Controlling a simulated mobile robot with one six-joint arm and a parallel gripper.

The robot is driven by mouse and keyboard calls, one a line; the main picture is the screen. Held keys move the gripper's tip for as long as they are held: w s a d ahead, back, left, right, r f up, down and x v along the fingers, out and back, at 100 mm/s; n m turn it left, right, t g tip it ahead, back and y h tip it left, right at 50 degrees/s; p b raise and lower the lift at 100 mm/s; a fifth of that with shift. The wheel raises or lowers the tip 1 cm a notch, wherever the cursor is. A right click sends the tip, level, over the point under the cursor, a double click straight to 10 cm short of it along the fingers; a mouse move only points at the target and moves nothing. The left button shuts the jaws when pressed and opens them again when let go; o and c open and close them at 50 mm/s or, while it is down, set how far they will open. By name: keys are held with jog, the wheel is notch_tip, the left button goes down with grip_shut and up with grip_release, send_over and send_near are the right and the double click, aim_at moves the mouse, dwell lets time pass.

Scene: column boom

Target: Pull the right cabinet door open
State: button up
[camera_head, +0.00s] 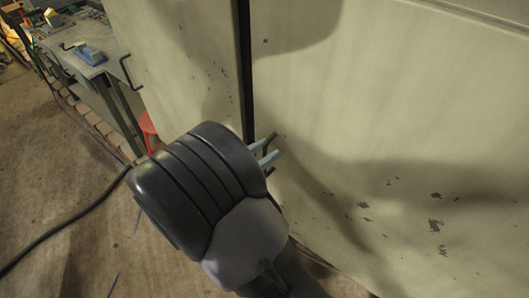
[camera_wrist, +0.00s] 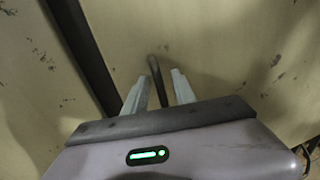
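The right cabinet door (camera_head: 400,120) is a worn, cream-coloured panel with dark chips, right of a dark vertical strip between the panels. Its thin dark handle (camera_head: 270,142) is near that strip and also shows in the wrist view (camera_wrist: 156,75). My gripper (camera_head: 266,157) is at the handle. In the wrist view, the two grey fingers of my gripper (camera_wrist: 157,88) are apart, one on each side of the handle, with gaps visible on both sides. The lower part of the handle is hidden behind my gripper.
The left cabinet panel (camera_head: 180,50) is left of the dark strip (camera_head: 244,60). A workbench (camera_head: 85,62) with tools stands at the far left.

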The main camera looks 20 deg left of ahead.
jog(key=shift+c, duration=0.4)
grip_shut()
dwell(1.1)
